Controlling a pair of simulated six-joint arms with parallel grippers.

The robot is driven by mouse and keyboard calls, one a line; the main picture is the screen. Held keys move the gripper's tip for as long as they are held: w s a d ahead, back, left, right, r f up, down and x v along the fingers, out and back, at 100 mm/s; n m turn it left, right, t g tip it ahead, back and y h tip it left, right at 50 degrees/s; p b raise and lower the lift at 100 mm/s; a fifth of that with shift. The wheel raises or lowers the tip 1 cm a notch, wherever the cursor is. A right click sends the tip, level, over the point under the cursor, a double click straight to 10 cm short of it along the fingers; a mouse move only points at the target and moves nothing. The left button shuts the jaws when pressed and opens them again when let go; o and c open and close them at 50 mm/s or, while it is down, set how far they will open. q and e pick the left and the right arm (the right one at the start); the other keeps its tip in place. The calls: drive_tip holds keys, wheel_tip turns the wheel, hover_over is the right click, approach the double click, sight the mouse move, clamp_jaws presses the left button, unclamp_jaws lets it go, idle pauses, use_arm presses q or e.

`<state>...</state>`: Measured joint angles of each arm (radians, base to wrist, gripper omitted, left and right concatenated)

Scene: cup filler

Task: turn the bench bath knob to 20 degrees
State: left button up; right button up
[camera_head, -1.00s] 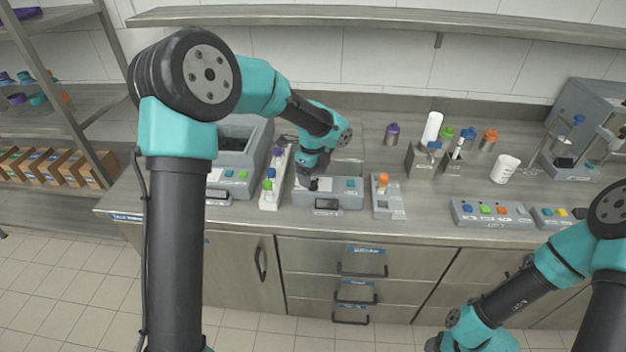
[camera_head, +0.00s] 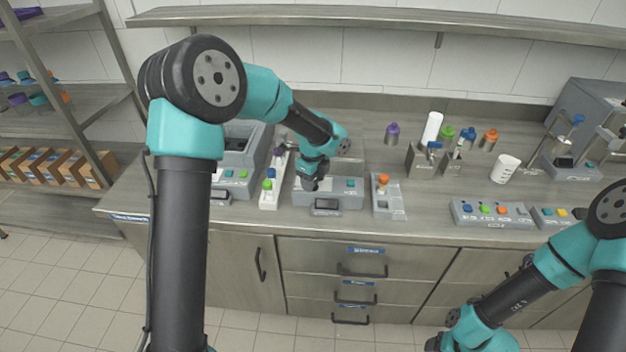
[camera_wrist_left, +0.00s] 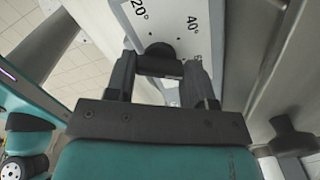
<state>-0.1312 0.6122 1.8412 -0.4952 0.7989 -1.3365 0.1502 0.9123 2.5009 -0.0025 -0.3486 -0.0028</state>
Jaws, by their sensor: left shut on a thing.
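The bench bath (camera_head: 345,199) is a grey box with a small dark display and a teal button, on the counter left of centre in the head view. My left gripper (camera_head: 311,184) points down onto the left part of its front panel and hides the knob there. In the left wrist view, the dark round knob (camera_wrist_left: 160,50) sits between the fingers of my left gripper (camera_wrist_left: 159,68), which is shut on it. The panel (camera_wrist_left: 177,16) around it shows the marks 20° and 40°. The knob's pointer cannot be made out. My right gripper is out of view.
A white rack (camera_head: 270,196) with capped vials stands left of the bath. A grey device with an orange-capped vial (camera_head: 383,181) stands close on its right. Further right are bottles, a white cup (camera_head: 505,168) and a button box (camera_head: 490,213).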

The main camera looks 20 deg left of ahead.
use_arm(q)
drive_tip(key=shift+c, duration=0.5)
drive_tip(key=shift+n, duration=0.4)
drive_tip(key=n, duration=1.7)
drive_tip(key=shift+n, duration=0.3)
drive_tip(key=n, duration=0.5)
drive_tip(key=shift+n, duration=0.4)
